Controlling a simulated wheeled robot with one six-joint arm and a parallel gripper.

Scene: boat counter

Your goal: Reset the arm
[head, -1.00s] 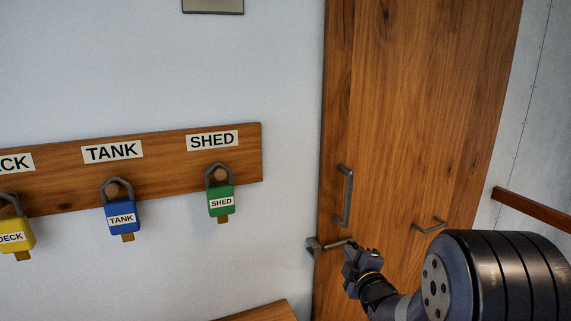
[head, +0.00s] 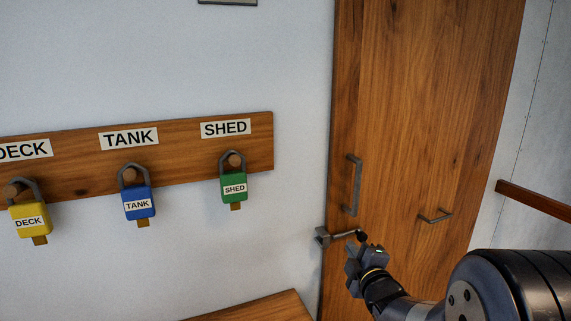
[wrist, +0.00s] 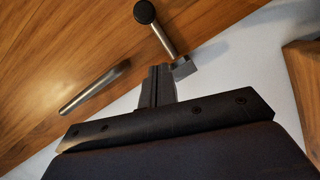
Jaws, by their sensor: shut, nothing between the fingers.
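My gripper (head: 357,262) is at the lower right in the head view, in front of the wooden door (head: 420,120). Its fingers are closed and hold nothing. In the wrist view my gripper (wrist: 158,78) shows its fingers together, pointing toward the latch at the door's edge. The latch (head: 342,236) is a metal bar with a dark round knob, just above my gripper in the head view. It also shows in the wrist view (wrist: 165,42). I cannot tell whether the fingertips touch it.
A wooden board on the wall (head: 80,187) carries yellow (head: 30,218), blue (head: 138,202) and green (head: 234,187) padlocks under labels. The door has a vertical handle (head: 352,185) and a smaller handle (head: 435,216). A wooden surface (head: 260,308) lies below.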

